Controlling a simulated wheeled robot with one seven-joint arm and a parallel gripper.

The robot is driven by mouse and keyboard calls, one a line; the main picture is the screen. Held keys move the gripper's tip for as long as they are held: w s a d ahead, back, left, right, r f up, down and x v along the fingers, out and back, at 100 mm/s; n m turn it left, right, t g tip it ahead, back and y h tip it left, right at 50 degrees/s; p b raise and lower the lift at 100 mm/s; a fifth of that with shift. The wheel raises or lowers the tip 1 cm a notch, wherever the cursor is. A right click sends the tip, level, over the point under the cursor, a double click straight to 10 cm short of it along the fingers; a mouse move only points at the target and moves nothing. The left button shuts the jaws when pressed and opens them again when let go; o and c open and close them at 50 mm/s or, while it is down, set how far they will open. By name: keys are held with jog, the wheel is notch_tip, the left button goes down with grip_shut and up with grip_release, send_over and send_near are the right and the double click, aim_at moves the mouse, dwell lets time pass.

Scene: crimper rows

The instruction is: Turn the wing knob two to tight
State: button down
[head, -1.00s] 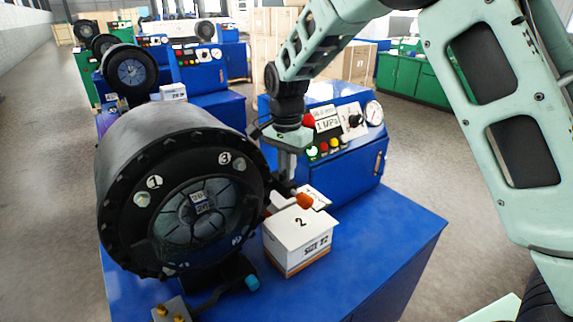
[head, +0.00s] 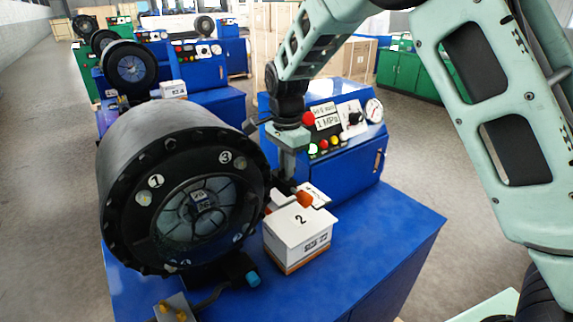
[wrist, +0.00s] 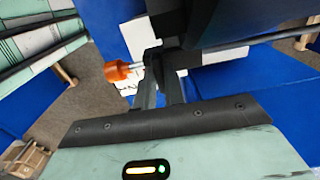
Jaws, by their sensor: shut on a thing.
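My gripper (head: 286,182) points down beside the right side of the black drum-shaped crimper head (head: 180,135). In the wrist view its two fingers (wrist: 160,88) are close together at a short metal rod with an orange end (wrist: 118,71). This looks like the wing knob; the orange end also shows in the head view (head: 304,198). The gripped part is mostly hidden by the fingers, and I cannot read a number on it. The crimper face carries round tags 1 and 3.
A white box marked 2 (head: 298,242) stands on the blue bench (head: 395,240) just below my gripper. A blue control cabinet (head: 345,165) with buttons and a gauge is behind. A blue-tipped lever (head: 252,279) and brass fittings (head: 172,309) are at front. The bench's right side is clear.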

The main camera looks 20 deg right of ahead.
jog(key=c, duration=1.5)
grip_release()
jog(key=shift+r, duration=0.1)
notch_tip(320, 180, up, 17)
jog(key=b, duration=0.4)
jog(key=shift+r, duration=0.2)
jog(key=shift+f, duration=0.1)
jog(key=s+a+f+n+y+b, duration=0.15)
jog(key=s+a+f+n, duration=0.25)
jog(key=s+f+n, duration=0.4)
jog(key=s+a+f+n+b, duration=0.35)
jog(key=s+f+n, duration=0.2)
jog(key=s, duration=0.55)
jog(key=s+f+n, duration=0.3)
jog(key=s, duration=0.2)
jog(key=s+d+f+n, duration=0.1)
jog(key=s+f+n, duration=0.2)
jog(key=s, duration=0.2)
jog(key=s+d+f+n+h+b, duration=0.1)
jog(key=s+f+n, duration=0.2)
jog(key=s+f, duration=0.1)
jog(key=shift+s, duration=0.45)
